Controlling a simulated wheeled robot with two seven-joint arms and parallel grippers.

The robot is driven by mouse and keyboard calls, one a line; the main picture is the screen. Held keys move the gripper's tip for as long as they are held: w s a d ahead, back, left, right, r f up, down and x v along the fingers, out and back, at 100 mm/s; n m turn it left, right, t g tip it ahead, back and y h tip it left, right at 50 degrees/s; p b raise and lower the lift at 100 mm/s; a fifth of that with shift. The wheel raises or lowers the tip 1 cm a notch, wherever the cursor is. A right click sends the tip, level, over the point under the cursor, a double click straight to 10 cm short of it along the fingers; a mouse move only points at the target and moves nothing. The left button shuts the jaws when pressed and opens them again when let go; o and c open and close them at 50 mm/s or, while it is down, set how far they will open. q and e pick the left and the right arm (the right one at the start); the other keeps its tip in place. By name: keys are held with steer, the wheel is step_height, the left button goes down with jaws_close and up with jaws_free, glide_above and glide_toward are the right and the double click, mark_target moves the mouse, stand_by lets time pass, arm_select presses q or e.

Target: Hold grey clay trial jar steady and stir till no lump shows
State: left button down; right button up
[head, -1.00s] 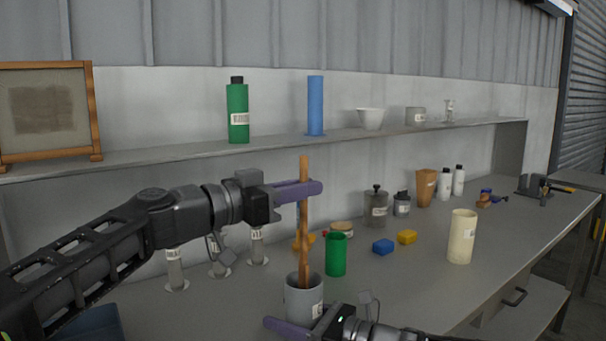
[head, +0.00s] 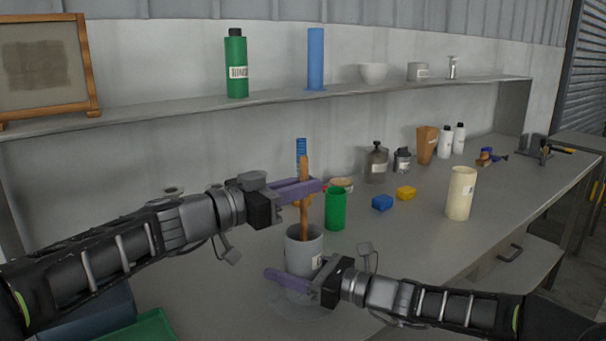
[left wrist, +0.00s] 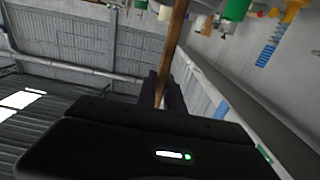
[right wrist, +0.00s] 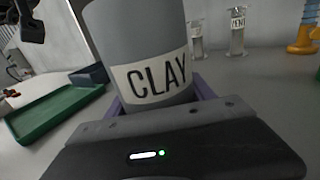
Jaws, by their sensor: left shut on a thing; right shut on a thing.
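The grey clay trial jar (head: 303,252) stands upright on the bench, and its label reads CLAY in the right wrist view (right wrist: 150,75). My right gripper (head: 300,276) is shut around the jar low down, with a purple finger on each side in the right wrist view. My left gripper (head: 298,190) is shut on a wooden stirring stick (head: 305,218), which also shows in the left wrist view (left wrist: 172,50). The stick stands nearly upright with its lower end inside the jar. The clay and any lumps are hidden by the jar wall.
A green cup (head: 335,210) stands close behind the jar to the right. A blue block (head: 382,203), a yellow block (head: 405,193) and a cream cylinder (head: 461,193) stand further right. A green tray (head: 152,327) lies at lower left. The front right bench is mostly clear.

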arm_select(q)
steer(key=shift+f, duration=0.4)
steer(key=shift+s, duration=0.1)
